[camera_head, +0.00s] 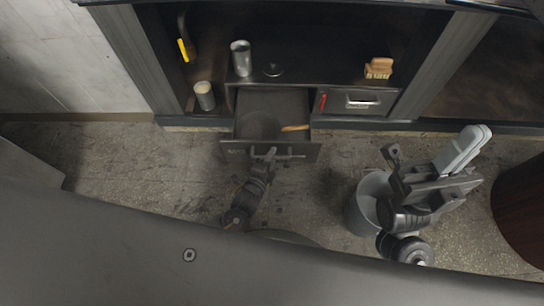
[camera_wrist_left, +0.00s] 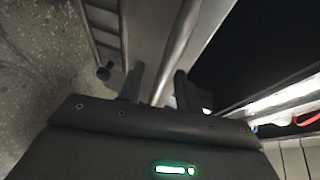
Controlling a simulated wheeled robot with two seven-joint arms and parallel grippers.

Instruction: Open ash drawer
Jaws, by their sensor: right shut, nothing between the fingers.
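The drawer (camera_head: 243,130) in the cabinet's lower row is pulled out toward me. It has a dark front with a bar handle (camera_head: 292,156). My left gripper (camera_head: 268,153) is at the middle of this handle. In the left wrist view its two fingers (camera_wrist_left: 160,88) stand apart, with a pale bar between them; I cannot tell whether they touch it.
Inside the drawer lies something with a wooden handle (camera_head: 294,128). A metal cup (camera_head: 241,58), a round lid (camera_head: 273,70) and a brush (camera_head: 379,68) stand on the shelf above. A can (camera_head: 205,96) is at left. A bucket (camera_head: 362,212) stands on the floor beside my right arm.

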